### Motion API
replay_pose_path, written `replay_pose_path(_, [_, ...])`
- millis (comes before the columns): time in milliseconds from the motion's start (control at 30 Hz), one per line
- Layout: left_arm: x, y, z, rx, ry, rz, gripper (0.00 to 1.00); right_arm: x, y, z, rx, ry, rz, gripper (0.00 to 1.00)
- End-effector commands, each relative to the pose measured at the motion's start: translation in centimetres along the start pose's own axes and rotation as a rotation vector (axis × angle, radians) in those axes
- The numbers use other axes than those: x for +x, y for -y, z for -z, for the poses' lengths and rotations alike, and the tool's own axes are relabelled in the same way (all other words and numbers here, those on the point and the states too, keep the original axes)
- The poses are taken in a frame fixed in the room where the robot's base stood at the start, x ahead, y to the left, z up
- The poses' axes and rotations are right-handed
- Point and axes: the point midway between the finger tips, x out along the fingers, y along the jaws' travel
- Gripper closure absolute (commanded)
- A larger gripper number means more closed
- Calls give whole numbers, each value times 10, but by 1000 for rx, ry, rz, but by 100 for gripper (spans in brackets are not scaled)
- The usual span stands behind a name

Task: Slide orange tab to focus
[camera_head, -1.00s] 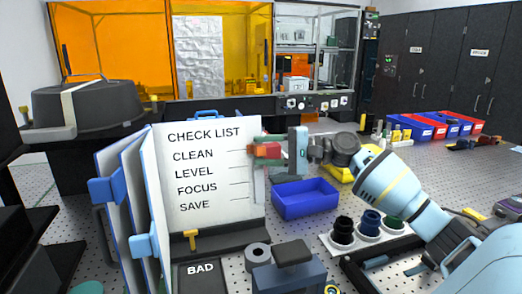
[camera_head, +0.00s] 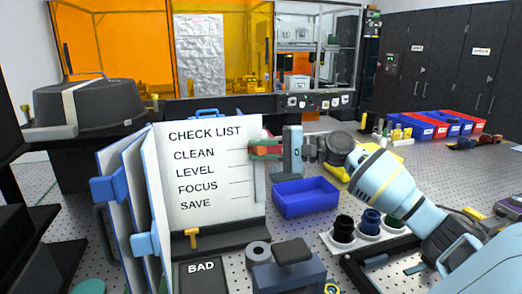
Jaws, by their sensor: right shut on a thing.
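A white board headed CHECK LIST (camera_head: 205,180) stands upright, with the lines CLEAN, LEVEL, FOCUS and SAVE. A small red-orange tab (camera_head: 268,150) shows at the board's right edge, level with the CLEAN line, above a pale vertical strip (camera_head: 260,182). My right gripper (camera_head: 264,150) comes in from the right and is shut on the tab. Its fingers hide part of the tab. My left gripper is not in view.
A blue bin (camera_head: 305,197) lies below my right gripper. A white holder with dark cups (camera_head: 343,231) stands at the front right. A grey-blue block (camera_head: 288,277) and a BAD tray (camera_head: 200,275) are in front. Blue-edged panels (camera_head: 122,205) stand left of the board.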

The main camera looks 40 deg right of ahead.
Motion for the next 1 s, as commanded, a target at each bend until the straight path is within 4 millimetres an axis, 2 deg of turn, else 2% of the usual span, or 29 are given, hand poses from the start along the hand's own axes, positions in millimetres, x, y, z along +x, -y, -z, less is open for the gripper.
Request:
replay_pose_path(133, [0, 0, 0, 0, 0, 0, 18, 0, -1, 0, 1, 1, 1, 100])
replay_pose_path(233, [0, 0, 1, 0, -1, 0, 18, 1, -10, 0, 4, 4, 1, 100])
replay_pose_path(600, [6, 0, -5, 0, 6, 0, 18, 1, -84, 0, 4, 5, -2, 100])
replay_pose_path(733, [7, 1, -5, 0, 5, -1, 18, 0, -91, 0, 1, 4, -1, 100])
replay_pose_path(1000, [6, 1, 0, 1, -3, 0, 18, 0, -90, 0, -1, 3, 0, 100])
